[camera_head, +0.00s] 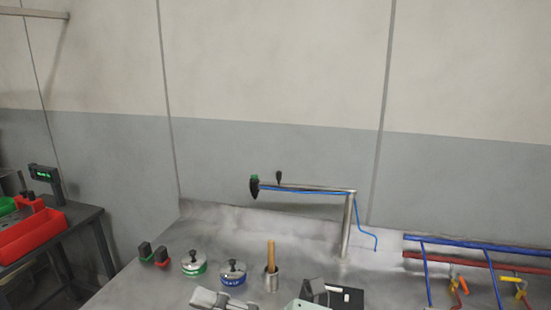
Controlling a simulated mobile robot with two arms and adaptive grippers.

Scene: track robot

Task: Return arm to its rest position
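Neither of my grippers shows clearly in the head view. A pale grey shape (218,299) is cut off by the bottom edge, and I cannot tell whether it is part of my arm. A metal swing arm (310,188) stands on an upright post on the grey worktop (130,290). Its horizontal bar points left and ends in a dark head with a green part (254,187). A small black knob (278,177) rises from the bar. A blue hose (364,236) hangs from its right end.
Two lidded pots, one green-banded (194,265) and one blue-banded (233,274), stand beside a wooden handle (270,256) in a metal cup. A side table (75,220) with red bins is at left.

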